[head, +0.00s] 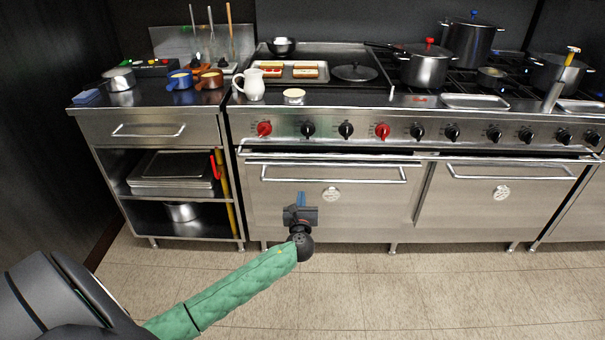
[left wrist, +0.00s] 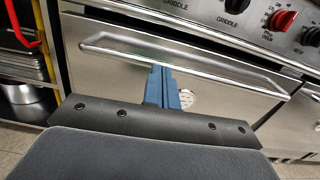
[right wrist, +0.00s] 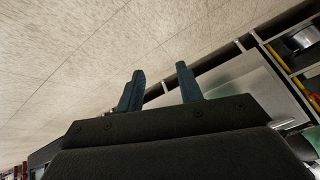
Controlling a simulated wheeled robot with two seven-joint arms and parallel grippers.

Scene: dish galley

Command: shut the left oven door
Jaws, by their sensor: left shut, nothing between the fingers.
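The left oven door (head: 375,205) is a steel panel with a horizontal bar handle (head: 333,180) and a round badge. It stands upright in the range front, closed or very nearly so; I cannot tell whether a small gap is left at its top edge. My left gripper (head: 301,198) is shut and empty in front of the door, below the handle in the head view. In the left wrist view its fingers (left wrist: 160,80) point at the door (left wrist: 125,65), with the handle (left wrist: 185,62) beyond them. My right gripper (right wrist: 159,82) is open and empty, with floor and steel fronts behind it.
The right oven door (head: 500,208) is shut. Control knobs (head: 346,130) and a front rail run above the doors. Pots (head: 424,68), a tray and a white jug (head: 252,85) stand on the range. An open-shelved steel cabinet (head: 150,128) is at the left. The tiled floor (head: 400,290) is clear.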

